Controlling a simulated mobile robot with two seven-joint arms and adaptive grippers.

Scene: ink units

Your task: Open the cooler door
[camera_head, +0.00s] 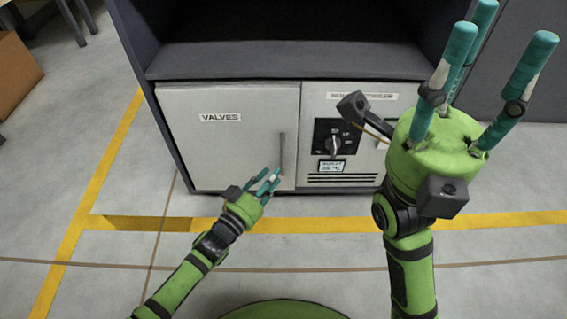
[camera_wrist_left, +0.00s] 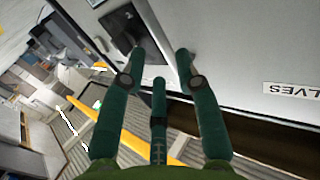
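A low grey cabinet front has a light door labelled VALVES (camera_head: 225,130) on the left, which looks closed. A dark vertical handle (camera_head: 282,152) is near its right edge. Beside it is a panel (camera_head: 318,112) with a dial (camera_head: 334,144), a small display and a partly unreadable label. My left gripper (camera_head: 270,180) is open just below and left of the handle. In the left wrist view its fingers (camera_wrist_left: 158,85) are spread with nothing held, and the door (camera_wrist_left: 240,60) lies beyond them. My right gripper (camera_head: 495,60) is open and empty, raised, hiding part of the panel's right side.
A dark open shelf (camera_head: 290,62) is above the doors. Yellow lines (camera_head: 150,223) cross the grey floor in front. A cardboard box (camera_head: 15,75) stands at the far left. The floor before the cabinet is otherwise clear.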

